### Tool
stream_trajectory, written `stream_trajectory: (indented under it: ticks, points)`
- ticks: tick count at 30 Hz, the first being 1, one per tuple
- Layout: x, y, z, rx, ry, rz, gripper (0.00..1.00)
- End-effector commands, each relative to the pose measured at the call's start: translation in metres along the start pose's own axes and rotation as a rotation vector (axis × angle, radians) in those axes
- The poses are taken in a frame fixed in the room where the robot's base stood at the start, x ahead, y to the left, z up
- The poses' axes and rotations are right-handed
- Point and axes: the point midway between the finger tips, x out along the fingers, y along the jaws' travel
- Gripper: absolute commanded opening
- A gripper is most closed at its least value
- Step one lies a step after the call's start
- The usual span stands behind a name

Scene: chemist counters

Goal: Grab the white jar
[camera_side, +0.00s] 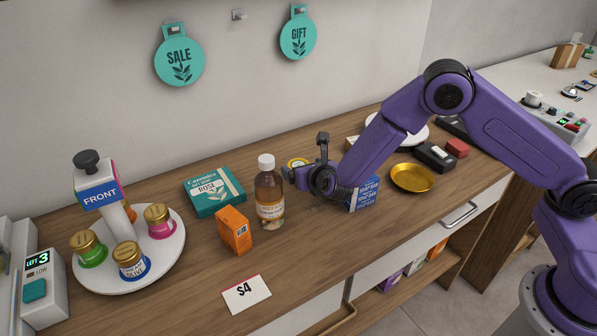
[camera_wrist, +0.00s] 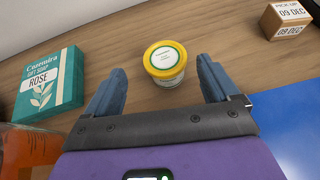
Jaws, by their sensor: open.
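The white jar (camera_wrist: 166,68) has a yellow-rimmed lid with a round label. In the wrist view it stands on the wooden counter, between and just beyond the two blue fingers of my gripper (camera_wrist: 161,66). The fingers are open, with a gap on each side of the jar, and hold nothing. In the side view, only part of the jar's lid (camera_side: 297,162) shows. My gripper (camera_side: 290,176) is in front of it there and hides most of its body.
A brown bottle (camera_side: 269,198) stands left of my gripper in the side view. Further left are an orange box (camera_side: 234,232) and a teal soap box (camera_side: 214,191). A blue soap box (camera_side: 364,194) is close on the right. A cardboard box (camera_wrist: 287,20) stands behind right.

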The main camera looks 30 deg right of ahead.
Motion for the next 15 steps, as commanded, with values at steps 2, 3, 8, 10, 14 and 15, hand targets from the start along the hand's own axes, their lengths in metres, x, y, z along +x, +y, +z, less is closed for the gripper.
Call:
stream_trajectory:
  ticks: [2, 3, 8, 10, 14, 15]
  points:
    - [0.007, -0.001, 0.000, 0.001, 0.000, -0.002, 0.88]
    - [0.009, -0.001, 0.000, 0.000, 0.001, -0.002, 0.88]
    - [0.017, -0.002, -0.001, 0.001, 0.001, -0.002, 0.88]
    - [0.025, -0.004, -0.002, 0.002, 0.001, -0.003, 0.88]
    - [0.043, -0.007, -0.004, 0.001, 0.001, -0.003, 0.88]
    - [0.047, -0.007, -0.004, 0.002, 0.001, -0.003, 0.88]
